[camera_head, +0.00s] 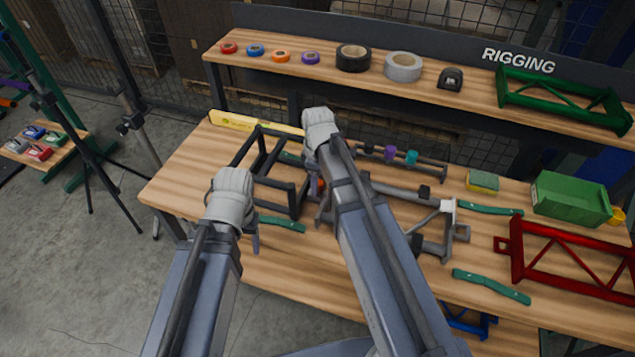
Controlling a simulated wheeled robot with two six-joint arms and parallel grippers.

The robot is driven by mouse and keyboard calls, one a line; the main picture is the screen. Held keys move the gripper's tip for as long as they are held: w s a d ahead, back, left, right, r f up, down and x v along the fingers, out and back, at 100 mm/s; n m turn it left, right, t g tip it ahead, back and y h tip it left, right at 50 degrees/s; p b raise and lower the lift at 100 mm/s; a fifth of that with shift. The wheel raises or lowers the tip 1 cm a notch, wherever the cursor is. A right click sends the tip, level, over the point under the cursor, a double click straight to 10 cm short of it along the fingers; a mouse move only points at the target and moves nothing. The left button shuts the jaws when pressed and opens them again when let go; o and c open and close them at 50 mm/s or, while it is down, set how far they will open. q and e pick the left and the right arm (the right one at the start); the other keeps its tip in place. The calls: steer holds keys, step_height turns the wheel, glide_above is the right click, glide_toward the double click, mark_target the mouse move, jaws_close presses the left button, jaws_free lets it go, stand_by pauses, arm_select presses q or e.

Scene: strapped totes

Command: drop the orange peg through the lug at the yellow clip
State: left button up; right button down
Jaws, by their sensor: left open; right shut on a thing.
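My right gripper (314,188) is over the middle of the workbench, largely behind its own wrist. A small patch of orange, which appears to be the orange peg (321,184), shows at its fingers, and the gripper is shut on it. Its tilt and lower end are hidden. My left gripper (254,237) is open and empty near the front edge of the bench, left of the right one; only part of a finger shows below the wrist. A dark frame (284,190) stands between and behind the grippers. I cannot make out the yellow clip or the lug; my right arm covers part of that area.
A grey frame (432,240) lies right of my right arm. Green straps (490,285), a red frame (517,262), a green bin (570,198) and a sponge (482,181) lie further right. A yellow level (255,124) lies at the back. The bench's left end is clear.

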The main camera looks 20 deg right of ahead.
steer(key=shift+c, duration=1.9)
jaws_free()
steer(key=shift+r, duration=0.1)
step_height(320, 180, up, 8)
steer(key=p, duration=0.8)
steer(key=shift+f, duration=0.2)
